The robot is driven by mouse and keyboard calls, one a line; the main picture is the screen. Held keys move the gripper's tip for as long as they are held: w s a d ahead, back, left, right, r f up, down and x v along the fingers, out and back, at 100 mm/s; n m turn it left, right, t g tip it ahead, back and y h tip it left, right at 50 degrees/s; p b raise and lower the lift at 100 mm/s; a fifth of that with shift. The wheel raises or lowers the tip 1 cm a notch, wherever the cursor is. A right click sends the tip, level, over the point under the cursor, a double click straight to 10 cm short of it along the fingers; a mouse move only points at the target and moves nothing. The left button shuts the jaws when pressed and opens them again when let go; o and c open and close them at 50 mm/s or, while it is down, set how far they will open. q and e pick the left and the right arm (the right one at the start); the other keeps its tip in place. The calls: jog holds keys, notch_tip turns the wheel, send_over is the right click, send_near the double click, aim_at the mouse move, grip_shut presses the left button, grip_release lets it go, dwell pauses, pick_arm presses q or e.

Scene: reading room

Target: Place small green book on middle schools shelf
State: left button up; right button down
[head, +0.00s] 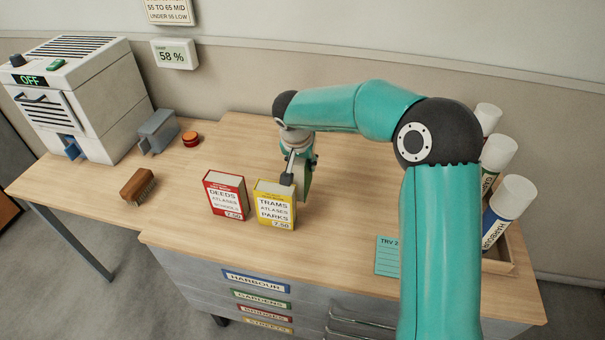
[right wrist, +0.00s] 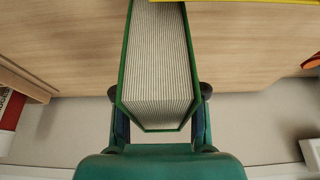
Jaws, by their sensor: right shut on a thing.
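A small green book (right wrist: 158,65) fills the middle of the right wrist view, its page edges facing the camera. My right gripper (right wrist: 160,93) is shut on it, with a finger on each cover. In the head view the gripper (head: 300,168) points down behind the yellow book, and the green book (head: 307,178) shows only as a thin green strip beside that book. I cannot tell whether it touches the desk. No schools shelf shows in either view. My left gripper is not in view.
A red book (head: 226,195) and a yellow book (head: 275,206) stand upright on the desk (head: 335,235). A brush (head: 138,187), a grey holder (head: 157,132) and a white machine (head: 75,90) are at left. Rolled tubes (head: 508,207) stand in a box at right, beside a teal card (head: 388,257).

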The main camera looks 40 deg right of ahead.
jog(key=shift+f, duration=2.3)
jog(key=c, duration=0.7)
grip_release()
jog(key=shift+o, duration=0.2)
